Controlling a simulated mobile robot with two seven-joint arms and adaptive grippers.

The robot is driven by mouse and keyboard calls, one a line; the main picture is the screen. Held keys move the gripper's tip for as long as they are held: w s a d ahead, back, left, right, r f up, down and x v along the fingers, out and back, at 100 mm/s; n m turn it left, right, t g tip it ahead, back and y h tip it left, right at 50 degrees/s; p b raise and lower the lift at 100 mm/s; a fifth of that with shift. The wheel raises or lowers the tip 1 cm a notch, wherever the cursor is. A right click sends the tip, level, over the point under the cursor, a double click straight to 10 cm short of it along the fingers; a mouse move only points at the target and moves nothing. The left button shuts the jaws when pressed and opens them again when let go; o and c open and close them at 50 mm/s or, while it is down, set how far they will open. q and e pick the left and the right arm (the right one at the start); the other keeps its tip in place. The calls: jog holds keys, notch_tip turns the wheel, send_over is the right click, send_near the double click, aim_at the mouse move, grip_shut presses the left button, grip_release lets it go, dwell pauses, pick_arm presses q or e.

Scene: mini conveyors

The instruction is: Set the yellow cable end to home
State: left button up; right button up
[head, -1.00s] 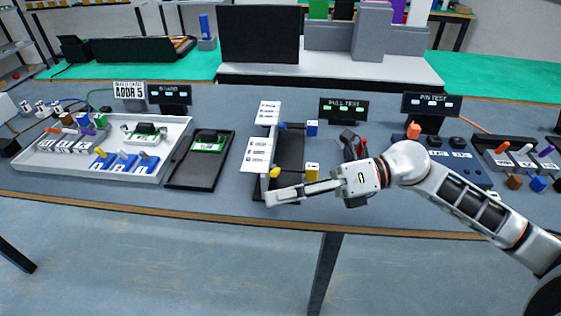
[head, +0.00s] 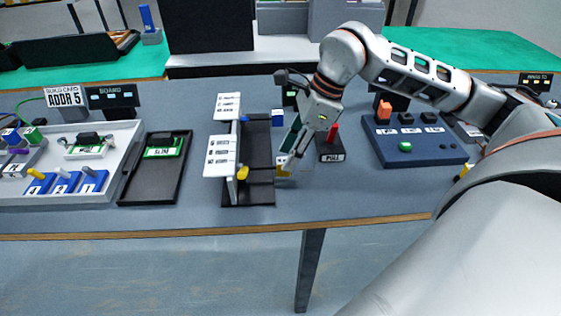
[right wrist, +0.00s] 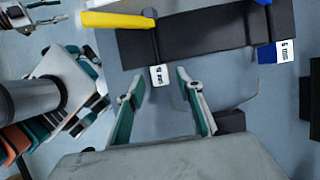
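The cable fixture is a dark tray (head: 262,190) with white label panels (head: 222,150) along its left side. At its near end are a yellow knob (head: 243,172) on the left and a yellow block (head: 283,168) on the right. The right wrist view shows the yellow part (right wrist: 115,20) and a dark stem leading to a small white-labelled face (right wrist: 159,76). My right gripper (head: 291,158) is at the yellow block and partly hides it. In the right wrist view its fingers (right wrist: 160,78) stand apart, on either side of the white-labelled face, without visible contact. My left gripper is not seen.
A blue block (head: 278,118) sits at the fixture's far end, also in the right wrist view (right wrist: 275,52). Right of the gripper stand a pull-test unit (head: 331,150) and a blue button panel (head: 415,142). A black tray (head: 128,195) lies left. Bare table runs along the front.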

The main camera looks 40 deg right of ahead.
aim_at(284, 160)
jog(key=shift+x, duration=1.8)
